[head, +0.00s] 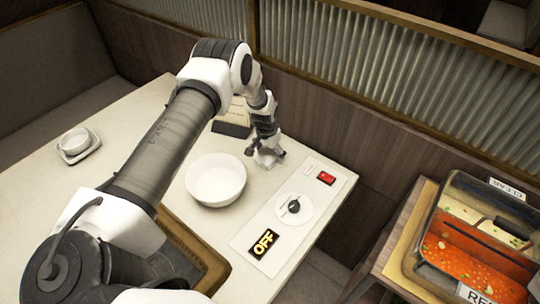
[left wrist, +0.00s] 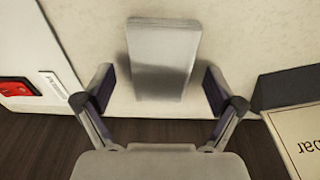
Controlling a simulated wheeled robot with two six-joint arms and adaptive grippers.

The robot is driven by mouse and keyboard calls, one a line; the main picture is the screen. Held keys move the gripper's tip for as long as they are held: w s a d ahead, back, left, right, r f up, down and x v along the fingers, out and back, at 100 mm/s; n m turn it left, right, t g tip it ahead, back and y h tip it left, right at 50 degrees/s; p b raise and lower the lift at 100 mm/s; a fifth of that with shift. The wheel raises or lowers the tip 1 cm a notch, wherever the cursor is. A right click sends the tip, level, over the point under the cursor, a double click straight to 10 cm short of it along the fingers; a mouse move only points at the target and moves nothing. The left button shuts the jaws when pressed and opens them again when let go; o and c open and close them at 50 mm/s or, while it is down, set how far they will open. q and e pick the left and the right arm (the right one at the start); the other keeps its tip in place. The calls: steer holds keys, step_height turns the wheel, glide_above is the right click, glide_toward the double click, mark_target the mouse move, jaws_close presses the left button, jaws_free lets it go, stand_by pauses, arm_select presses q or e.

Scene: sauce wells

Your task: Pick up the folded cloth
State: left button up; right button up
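In the head view my left gripper (head: 266,154) points down close to the table's back edge. The cloth is hard to tell apart from the gripper there. My right gripper is not in view.
A white bowl (head: 216,180) stands left of a panel (head: 262,222) with a knob, a red switch and an OFF sign. A card stand (head: 232,128) is close beside the gripper. A small dish (head: 75,142) is at left. A food container (head: 475,240) stands right.

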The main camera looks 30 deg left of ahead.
mark_target(271, 155)
arm_select(q)
steer(key=shift+f, duration=0.1)
steer(key=c, duration=0.9)
steer(key=shift+c, duration=0.2)
steer(key=shift+w, duration=0.1)
steer(key=shift+r, duration=0.4)
steer(key=r, duration=0.1)
steer(key=b, duration=0.1)
steer(key=r, duration=0.1)
steer(key=shift+s+d+r, duration=0.3)
steer(key=shift+s+r, duration=0.05)
steer(key=s+d+b, duration=0.1)
steer(key=s+d, duration=0.2)
steer(key=s+d+b, duration=0.1)
steer(key=s+d, duration=0.2)
steer(key=s, duration=0.1)
steer(key=s+d+r+b, duration=0.1)
steer(key=s+d, duration=0.2)
steer(key=s, duration=0.1)
steer(key=shift+d+r, duration=0.1)
steer(key=shift+d, duration=0.15)
steer(key=shift+s+d+r, duration=0.15)
steer(key=shift+s+d, duration=0.05)
steer(key=shift+s, duration=0.05)
steer(key=shift+o, duration=0.4)
